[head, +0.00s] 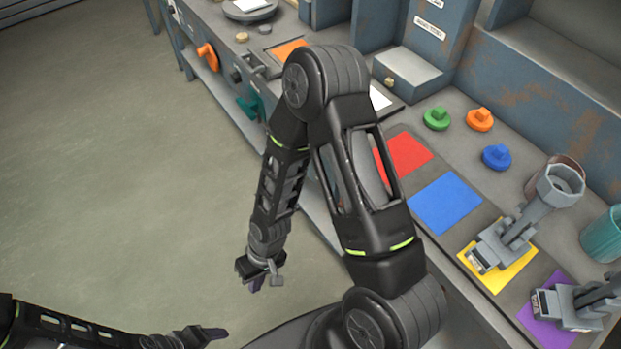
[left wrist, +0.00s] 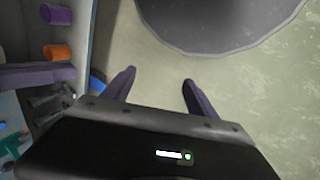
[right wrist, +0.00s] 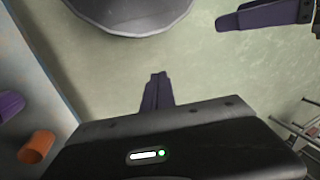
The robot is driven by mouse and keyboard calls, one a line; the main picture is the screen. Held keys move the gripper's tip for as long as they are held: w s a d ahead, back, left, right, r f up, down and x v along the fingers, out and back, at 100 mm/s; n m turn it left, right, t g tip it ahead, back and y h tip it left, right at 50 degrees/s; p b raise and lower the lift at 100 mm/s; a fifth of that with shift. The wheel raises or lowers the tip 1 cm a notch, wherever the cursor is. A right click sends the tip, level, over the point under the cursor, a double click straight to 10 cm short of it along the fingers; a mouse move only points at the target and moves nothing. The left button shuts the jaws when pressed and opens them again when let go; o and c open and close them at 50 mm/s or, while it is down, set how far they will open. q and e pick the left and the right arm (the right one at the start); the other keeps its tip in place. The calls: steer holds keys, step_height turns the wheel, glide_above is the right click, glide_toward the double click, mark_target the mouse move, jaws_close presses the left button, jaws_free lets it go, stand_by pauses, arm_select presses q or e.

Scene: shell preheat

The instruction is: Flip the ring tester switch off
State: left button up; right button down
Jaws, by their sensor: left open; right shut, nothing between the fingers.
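I cannot pick out the ring tester or its switch with certainty in any view. In the head view, a grey device with a ring-shaped head (head: 505,235) lies over the yellow mat, and a similar grey device (head: 570,303) lies over the purple mat. My right gripper (head: 262,282) hangs over the floor, left of the bench and apart from it. It is shut and empty, as the right wrist view (right wrist: 155,92) shows. My left gripper (head: 214,334) is low at the bottom of the head view. It is open and empty in the left wrist view (left wrist: 158,92).
A long workbench (head: 470,265) carries red (head: 403,154), blue (head: 445,204), yellow (head: 525,258) and purple (head: 535,325) mats. Green (head: 437,118), orange (head: 480,119) and blue (head: 497,157) knobbed pieces stand behind. My right arm hides part of the bench. The floor (head: 120,190) at left is clear.

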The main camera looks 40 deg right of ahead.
arm_select(q)
steer(key=shift+o, duration=1)
step_height(320, 180, down, 8)
steer(key=b, duration=0.5)
arm_select(e)
steer(key=w+d+r+n+h+b, duration=0.2)
steer(key=w+d+r+h+b, duration=0.15)
steer(key=w+d, duration=0.8)
arm_select(q)
step_height(320, 180, down, 7)
steer(key=b, duration=0.4)
steer(key=shift+f, duration=0.15)
arm_select(e)
steer(key=w+d+r+m+h, duration=0.2)
steer(key=d+r+h, duration=0.3)
steer(key=r, duration=0.9)
steer(key=w+d, duration=0.1)
steer(key=d, duration=0.2)
steer(key=shift+w+r, duration=0.2)
arm_select(q)
steer(key=shift+b, duration=0.3)
arm_select(e)
steer(key=shift+f, duration=0.15)
arm_select(q)
step_height(320, 180, down, 2)
steer(key=shift+b, duration=1)
arm_select(e)
steer(key=d+f, duration=0.8)
steer(key=shift+f, duration=0.25)
